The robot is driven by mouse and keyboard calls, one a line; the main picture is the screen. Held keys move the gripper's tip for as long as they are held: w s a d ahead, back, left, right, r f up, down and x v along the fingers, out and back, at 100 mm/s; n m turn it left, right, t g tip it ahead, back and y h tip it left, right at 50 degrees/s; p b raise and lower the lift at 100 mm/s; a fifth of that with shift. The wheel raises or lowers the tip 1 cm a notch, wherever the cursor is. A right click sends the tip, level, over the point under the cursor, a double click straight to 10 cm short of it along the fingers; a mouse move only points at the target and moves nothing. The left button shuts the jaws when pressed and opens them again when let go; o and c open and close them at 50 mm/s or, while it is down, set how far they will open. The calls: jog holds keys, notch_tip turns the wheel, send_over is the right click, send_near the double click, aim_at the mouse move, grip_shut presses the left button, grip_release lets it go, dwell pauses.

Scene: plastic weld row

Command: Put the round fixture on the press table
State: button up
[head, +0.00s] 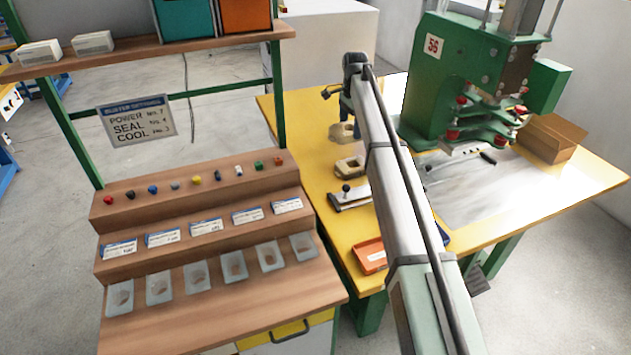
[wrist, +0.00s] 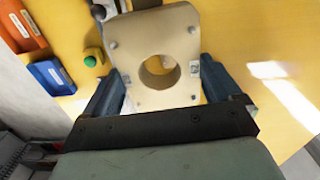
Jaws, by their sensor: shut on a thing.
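The round fixture (wrist: 160,35) is a cream plate with a round hole and small studs at its corners. In the wrist view my gripper (wrist: 162,82) is shut on it, with one blue-grey finger on each side. In the head view my gripper (head: 341,100) is over the far left part of the yellow table, with the fixture (head: 343,131) just below it. I cannot tell whether the fixture touches the table.
Another cream fixture (head: 350,167) lies nearer on the yellow table (head: 318,170). A small clamp with a black knob (head: 346,188) and an orange tray (head: 370,257) are nearer still. A black-handled tool (head: 488,157) lies by the press, and a cardboard box (head: 548,140) stands right of it.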

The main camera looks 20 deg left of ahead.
jog(key=shift+s+a+f+m, duration=2.95)
jog(key=shift+a+f+m, duration=1.85)
jog(key=shift+m, duration=4.4)
jog(key=shift+a+f, duration=0.15)
jog(key=shift+f, duration=4.25)
jog(key=shift+f, duration=0.1)
jog(key=o, duration=0.9)
notch_tip(320, 180, up, 12)
